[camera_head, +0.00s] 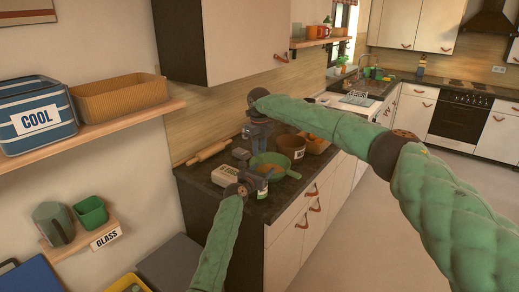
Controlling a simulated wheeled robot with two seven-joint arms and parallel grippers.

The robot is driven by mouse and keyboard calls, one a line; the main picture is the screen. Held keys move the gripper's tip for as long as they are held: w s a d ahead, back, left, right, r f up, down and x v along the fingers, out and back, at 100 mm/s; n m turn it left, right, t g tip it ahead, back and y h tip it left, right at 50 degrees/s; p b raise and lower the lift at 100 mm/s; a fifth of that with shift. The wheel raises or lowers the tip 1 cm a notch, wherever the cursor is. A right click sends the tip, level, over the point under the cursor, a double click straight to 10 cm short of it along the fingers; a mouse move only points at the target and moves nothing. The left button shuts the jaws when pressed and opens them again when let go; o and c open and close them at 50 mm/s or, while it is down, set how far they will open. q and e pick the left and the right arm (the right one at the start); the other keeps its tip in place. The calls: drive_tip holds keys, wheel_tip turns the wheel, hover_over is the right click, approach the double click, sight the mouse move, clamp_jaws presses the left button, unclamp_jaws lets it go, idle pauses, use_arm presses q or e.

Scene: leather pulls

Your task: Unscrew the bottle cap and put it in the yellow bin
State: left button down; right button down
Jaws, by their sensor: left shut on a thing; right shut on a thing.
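My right gripper (257,142) points down over the dark counter (285,209), near its left end. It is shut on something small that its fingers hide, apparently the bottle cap. My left gripper (243,168) reaches in from the front edge, just below and left of the right one. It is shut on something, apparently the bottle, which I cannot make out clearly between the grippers. The yellow bin (146,286) shows only its rim at the bottom edge, left of my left arm, with something greenish inside.
A green colander or pan (272,164), a brown pot (292,147), a pale box (199,176) and a rolling pin (208,153) crowd the counter. A small labelled jar (263,188) stands near its front edge. A GLASS shelf (83,243) is at left. The floor at right is clear.

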sight(260, 152)
drive_tip(key=n, duration=0.6)
drive_tip(key=shift+n, duration=0.4)
drive_tip(key=n, duration=0.5)
drive_tip(key=shift+n, duration=0.3)
drive_tip(key=n, duration=0.6)
drive_tip(key=shift+r+n, duration=0.1)
drive_tip(key=shift+n, duration=0.3)
drive_tip(key=n, duration=0.5)
drive_tip(key=shift+n, duration=0.4)
drive_tip(key=shift+r, duration=0.45)
drive_tip(key=shift+r, duration=0.35)
drive_tip(key=shift+r, duration=0.35)
drive_tip(key=shift+r, duration=1.95)
